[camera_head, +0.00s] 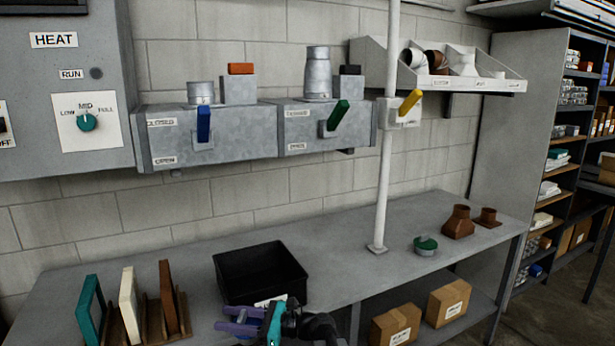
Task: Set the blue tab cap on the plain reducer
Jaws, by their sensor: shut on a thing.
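My gripper (232,321) is at the bottom centre, in front of the black bin, with its purple fingers pointing left. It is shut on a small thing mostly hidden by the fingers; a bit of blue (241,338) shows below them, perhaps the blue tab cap. A larger brown reducer-shaped fitting (458,223) and a smaller brown fitting (488,218) stand upright at the bench's right end, well apart from my gripper. A grey metal reducer (318,73) stands on the right wall duct box. I cannot tell which is the plain reducer.
A green-topped round cap (425,246) lies on the bench (337,243) left of the brown fittings. A black bin (262,272) and a rack of upright panels (130,303) stand at the left. A white vertical pole (385,190) rises from the bench. Bench around it is clear.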

